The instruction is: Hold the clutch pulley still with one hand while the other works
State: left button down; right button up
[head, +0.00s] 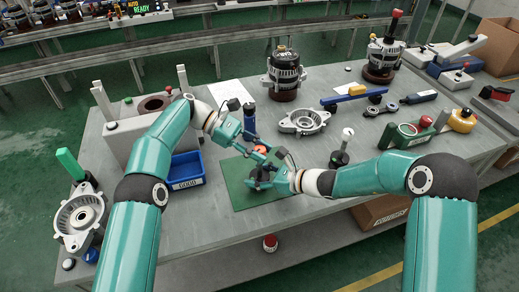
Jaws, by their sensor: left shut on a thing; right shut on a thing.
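My two grippers meet closely above a green mat (240,193) at the front middle of the table. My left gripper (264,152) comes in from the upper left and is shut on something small. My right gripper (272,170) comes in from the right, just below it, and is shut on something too. A small orange-red part (281,153) shows between them. A dark part (258,182) shows low on the mat beneath the fingers. The clutch pulley is not clear to me: the fingers cover much of this spot, and I cannot tell which gripper holds it.
A blue bin (187,183) stands left of the mat. Behind are a metal housing (302,122), an alternator (285,75) and a blue bar (352,97).

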pick_arm(q)
jog(key=shift+r, duration=0.15)
jog(key=c, duration=0.8)
grip_release()
jog(key=shift+n+t, duration=0.4)
jog(key=shift+n+t+h, duration=0.3)
jog(key=shift+t, duration=0.1)
